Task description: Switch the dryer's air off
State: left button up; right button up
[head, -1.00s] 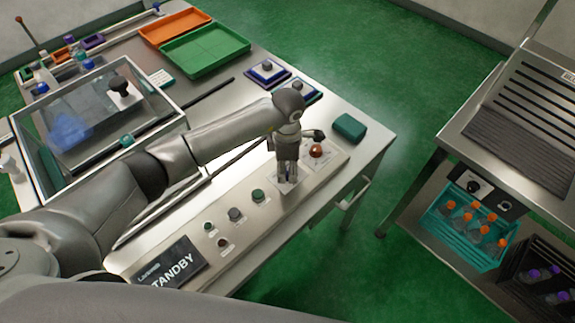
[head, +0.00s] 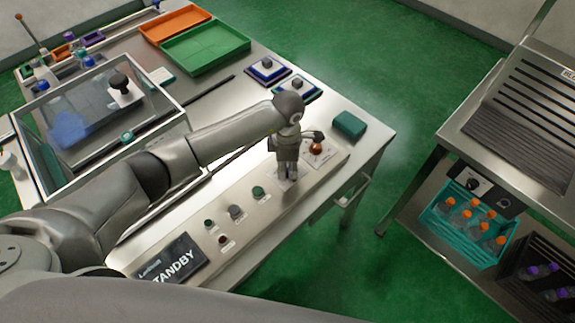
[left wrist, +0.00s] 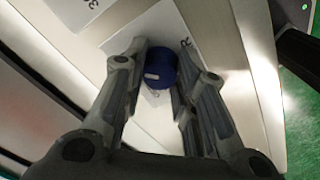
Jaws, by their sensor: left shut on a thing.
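A dark blue knob (left wrist: 160,70) stands on a pale plate with partly hidden lettering, an R showing, in the left wrist view. My left gripper (left wrist: 160,84) has its fingers on either side of this knob and is shut on it. In the head view my left gripper (head: 287,176) points down at the sloped control panel (head: 235,241) along the table's front edge, hiding the knob. A display (head: 168,262) on the panel reads STANDBY. My right gripper is not in view.
Several small knobs or buttons (head: 235,212) lie left of my gripper. A clear-lidded box (head: 100,103) stands at left. A slotted metal rack (head: 530,110) stands across the green floor.

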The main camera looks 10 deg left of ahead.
pick_arm(q)
jog(key=shift+n, duration=0.3)
jog(key=shift+n+b, duration=0.3)
jog(key=shift+f+n+b, duration=0.1)
jog(key=shift+n+b, duration=0.45)
jog(key=shift+n, duration=0.55)
jog(key=n+b, duration=0.2)
jog(key=n, duration=0.3)
jog(key=n+b, duration=0.1)
jog(key=n, duration=0.3)
jog(key=shift+n, duration=0.4)
jog(key=shift+n+b, duration=0.4)
jog(key=shift+n, duration=1.9)
jog(key=o, duration=1)
